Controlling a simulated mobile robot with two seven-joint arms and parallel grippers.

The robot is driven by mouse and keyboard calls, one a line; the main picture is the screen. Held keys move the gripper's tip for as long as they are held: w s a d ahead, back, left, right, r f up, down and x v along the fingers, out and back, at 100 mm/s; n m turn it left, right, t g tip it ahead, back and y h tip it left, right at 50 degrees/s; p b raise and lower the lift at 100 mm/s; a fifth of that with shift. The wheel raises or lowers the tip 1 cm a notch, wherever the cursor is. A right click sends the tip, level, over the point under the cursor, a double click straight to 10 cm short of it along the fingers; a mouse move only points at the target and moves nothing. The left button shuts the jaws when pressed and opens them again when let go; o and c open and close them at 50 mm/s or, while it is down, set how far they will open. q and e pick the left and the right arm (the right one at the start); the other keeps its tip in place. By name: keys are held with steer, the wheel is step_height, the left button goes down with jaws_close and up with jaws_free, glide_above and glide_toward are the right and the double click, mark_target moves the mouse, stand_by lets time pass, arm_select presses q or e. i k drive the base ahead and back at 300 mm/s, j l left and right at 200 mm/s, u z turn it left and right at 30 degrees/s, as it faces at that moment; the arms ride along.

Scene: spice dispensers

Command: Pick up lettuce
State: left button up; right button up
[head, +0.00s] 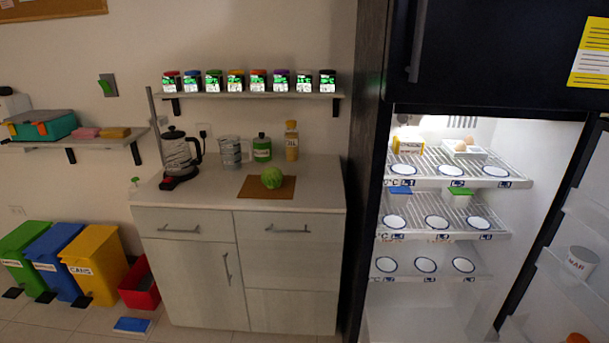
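A round green lettuce (272,178) rests on a brown cutting board (250,188) on the counter. The board lies near the counter's front edge, right of its middle. Nothing covers the lettuce from above. Neither of my grippers shows in the head view, so I cannot see their position or state.
On the counter (210,187) stand a kettle (178,152), a grey canister (231,152), a green bottle (262,148) and a yellow bottle (292,141). A shelf (250,95) with several spice jars hangs above. An open fridge (425,215) stands right; bins (95,265) stand left.

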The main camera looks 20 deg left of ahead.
mark_target(272, 177)
steer(key=i+j+z, duration=0.2)
steer(key=j, duration=0.25)
steer(key=j+z, duration=0.25)
steer(key=j, duration=0.15)
steer(key=i+j+z, duration=0.1)
steer(key=j, duration=0.85)
steer(key=i+j+z, duration=0.1)
steer(key=j, duration=0.8)
